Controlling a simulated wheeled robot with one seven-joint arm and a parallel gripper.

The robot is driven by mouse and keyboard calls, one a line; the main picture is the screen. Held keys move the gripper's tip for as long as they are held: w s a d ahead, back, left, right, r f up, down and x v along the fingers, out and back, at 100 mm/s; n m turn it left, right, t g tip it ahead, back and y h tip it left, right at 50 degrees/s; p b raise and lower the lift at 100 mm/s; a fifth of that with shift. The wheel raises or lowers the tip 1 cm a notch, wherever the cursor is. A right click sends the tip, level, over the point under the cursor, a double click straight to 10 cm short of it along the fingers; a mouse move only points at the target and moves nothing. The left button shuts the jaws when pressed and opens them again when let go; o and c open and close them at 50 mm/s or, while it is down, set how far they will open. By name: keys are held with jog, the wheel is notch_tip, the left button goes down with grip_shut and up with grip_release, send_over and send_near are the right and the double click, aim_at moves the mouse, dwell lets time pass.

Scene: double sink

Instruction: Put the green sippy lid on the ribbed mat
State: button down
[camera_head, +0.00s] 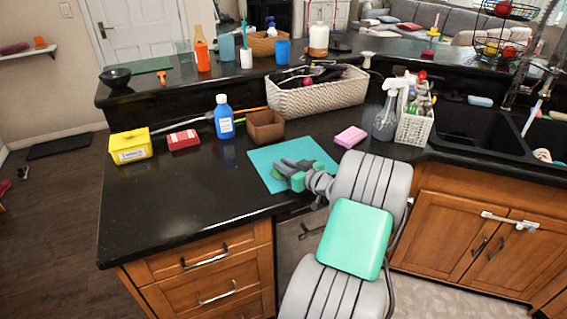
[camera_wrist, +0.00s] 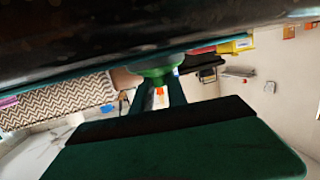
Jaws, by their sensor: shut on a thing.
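The teal ribbed mat (camera_head: 262,158) lies flat on the black counter, partly covered by my gripper (camera_head: 287,167). My gripper is low over the middle of the mat. In the wrist view, the green sippy lid (camera_wrist: 154,66) is between the two fingers, and my gripper (camera_wrist: 154,88) is shut on it. The mat also shows there as a thin teal strip (camera_wrist: 105,72) along the dark counter. The lid looks very close to the mat; I cannot tell whether it touches. In the head view the lid is mostly hidden by the fingers.
A brown box (camera_head: 265,127) and a blue bottle (camera_head: 223,118) stand behind the mat. A pink sponge (camera_head: 350,137), a spray bottle (camera_head: 387,115) and a white caddy (camera_head: 414,128) stand to the right. A yellow box (camera_head: 130,146) and a red box (camera_head: 183,140) are left. The front-left counter is clear.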

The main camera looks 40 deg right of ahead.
jog(key=shift+a+r, duration=0.1)
jog(key=shift+f, duration=0.2)
jog(key=c, duration=1.3)
grip_release()
jog(key=shift+r, duration=0.1)
jog(key=shift+r, duration=0.15)
jog(key=shift+s, duration=0.35)
jog(key=s, duration=0.3)
jog(key=s+r+b, duration=0.1)
jog(key=s, duration=0.3)
jog(key=s+r+b, duration=0.1)
jog(key=s, duration=0.3)
jog(key=shift+r, duration=0.1)
